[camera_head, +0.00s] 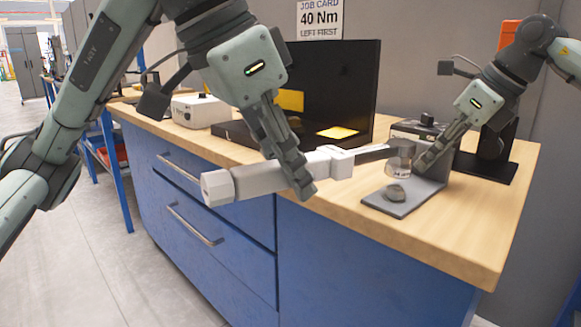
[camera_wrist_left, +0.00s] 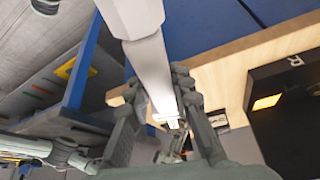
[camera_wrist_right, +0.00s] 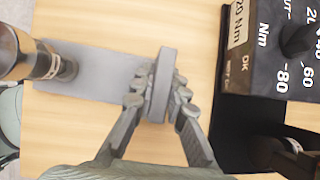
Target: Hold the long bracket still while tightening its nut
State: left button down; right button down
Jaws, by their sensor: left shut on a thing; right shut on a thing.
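The grey bracket (camera_head: 412,203) lies on the wooden bench top near its front edge, with an upright flange. My right gripper (camera_head: 424,165) is shut on that flange, which shows between its fingers in the right wrist view (camera_wrist_right: 160,85). A rounded grey lump (camera_head: 395,192), perhaps the nut, sits on the bracket plate. My left gripper (camera_head: 303,182) is shut on the pale handle of a long wrench (camera_head: 260,180), also in the left wrist view (camera_wrist_left: 152,70). The wrench's dark head and socket (camera_head: 398,165) are over the bracket; I cannot tell whether the socket touches the nut.
A job card (camera_head: 320,18) reads 40 Nm, left first. A black panel (camera_head: 340,80) stands behind the wrench. A dial box (camera_wrist_right: 275,55) marked in Nm is beside the bracket. A white box (camera_head: 200,110) stands at left; the front right bench top is clear.

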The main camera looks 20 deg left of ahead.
pick_arm(q)
jog(key=shift+f, duration=1.6)
dwell(1.6)
jog(key=shift+w+a+f+m+h, duration=0.1)
jog(key=shift+w+a+m+h, duration=0.2)
jog(key=shift+w+a+m, duration=0.55)
pick_arm(e)
jog(key=shift+r, duration=0.1)
dwell(1.0)
pick_arm(q)
jog(key=shift+s, duration=0.15)
pick_arm(e)
jog(key=shift+a, duration=0.1)
pick_arm(q)
jog(key=shift+s+d+n, duration=0.2)
jog(key=shift+d+n, duration=0.05)
jog(key=shift+n, duration=0.1)
